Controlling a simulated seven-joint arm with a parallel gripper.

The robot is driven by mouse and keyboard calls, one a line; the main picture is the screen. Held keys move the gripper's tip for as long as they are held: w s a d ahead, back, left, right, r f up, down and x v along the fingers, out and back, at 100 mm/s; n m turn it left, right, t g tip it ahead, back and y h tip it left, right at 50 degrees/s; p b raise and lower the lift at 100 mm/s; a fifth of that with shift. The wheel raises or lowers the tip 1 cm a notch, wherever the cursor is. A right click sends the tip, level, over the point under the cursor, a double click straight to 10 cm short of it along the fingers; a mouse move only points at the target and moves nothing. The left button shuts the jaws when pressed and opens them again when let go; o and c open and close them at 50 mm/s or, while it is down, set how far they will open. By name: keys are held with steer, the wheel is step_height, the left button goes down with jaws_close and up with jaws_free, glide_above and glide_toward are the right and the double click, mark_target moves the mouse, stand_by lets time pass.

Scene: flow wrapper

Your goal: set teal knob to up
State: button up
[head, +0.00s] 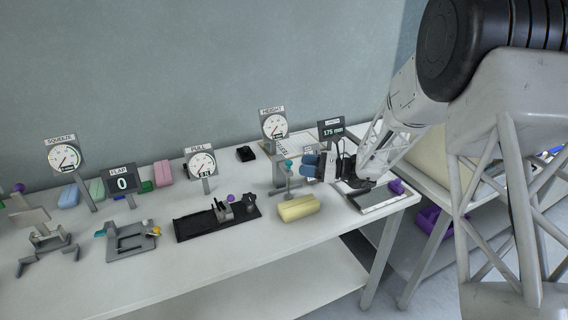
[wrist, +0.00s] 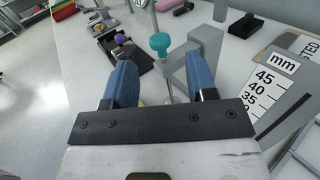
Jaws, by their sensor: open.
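The teal knob (wrist: 160,41) is a ball on a thin stem, beside a grey upright block (wrist: 203,50). In the head view the knob (head: 288,162) sits at the top of the grey stand below the HEIGHT dial (head: 274,125). My gripper (wrist: 160,58) is open, its two blue fingers apart. In the wrist view the knob appears between the fingertips and beyond them, with nothing held. In the head view my gripper (head: 309,164) points left, just right of the knob. I cannot tell whether it touches the stand.
A pale yellow block (head: 298,208) lies in front of the stand. A black fixture with a purple ball (head: 231,198) is to its left. The LENGTH display (head: 331,130) stands behind my gripper. A millimetre scale (wrist: 280,95) is close on the right in the wrist view.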

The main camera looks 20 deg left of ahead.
steer(key=s+a, duration=0.1)
steer(key=a, duration=0.6)
steer(key=shift+a, duration=0.25)
steer(key=shift+s, duration=0.1)
jaws_close()
